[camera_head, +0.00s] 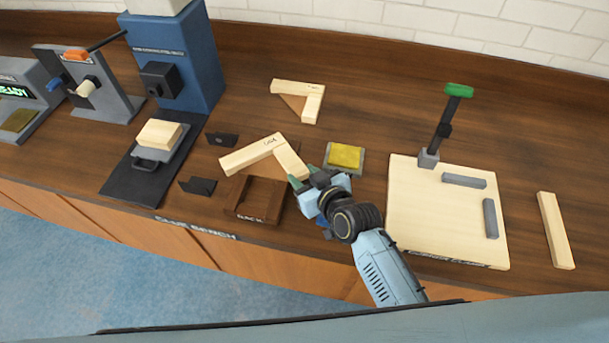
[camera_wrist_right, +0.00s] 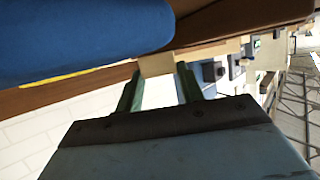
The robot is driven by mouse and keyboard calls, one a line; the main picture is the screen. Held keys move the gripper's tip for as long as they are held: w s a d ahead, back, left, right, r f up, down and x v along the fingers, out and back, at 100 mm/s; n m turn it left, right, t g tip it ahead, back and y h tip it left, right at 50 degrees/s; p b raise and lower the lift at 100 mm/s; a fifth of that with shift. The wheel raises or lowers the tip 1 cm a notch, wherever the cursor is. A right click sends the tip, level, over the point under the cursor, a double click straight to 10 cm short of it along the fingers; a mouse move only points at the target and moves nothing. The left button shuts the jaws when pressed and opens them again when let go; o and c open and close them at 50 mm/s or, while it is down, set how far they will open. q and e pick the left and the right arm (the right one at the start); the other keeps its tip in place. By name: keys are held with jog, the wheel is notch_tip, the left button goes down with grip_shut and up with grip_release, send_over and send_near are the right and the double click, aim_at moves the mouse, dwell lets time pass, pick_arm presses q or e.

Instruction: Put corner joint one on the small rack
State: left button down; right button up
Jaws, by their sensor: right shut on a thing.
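A pale wooden L-shaped corner joint (camera_head: 249,153) with dark marking and a brown inner corner piece is in the head view, behind and partly over the small brown rack (camera_head: 255,216) as seen. Whether it touches the rack cannot be told. My right gripper (camera_head: 299,182) is shut on the near end of the joint's right leg, just right of the rack. In the right wrist view, pale wood (camera_wrist_right: 157,65) sits between the green fingers (camera_wrist_right: 160,88). My left gripper is not in view.
A second corner joint (camera_head: 314,104) lies farther back. Two dark brackets (camera_head: 198,186) stand left of the rack. A pale board with a green-handled clamp (camera_head: 459,90) is at right, with a loose wooden bar (camera_head: 555,230) beyond.

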jog(key=o, duration=1.1)
jog(key=shift+f, duration=0.1)
jog(key=shift+r, duration=0.2)
jog(key=v, duration=1.2)
jog(key=shift+f+p, duration=0.1)
jog(key=shift+p, duration=0.3)
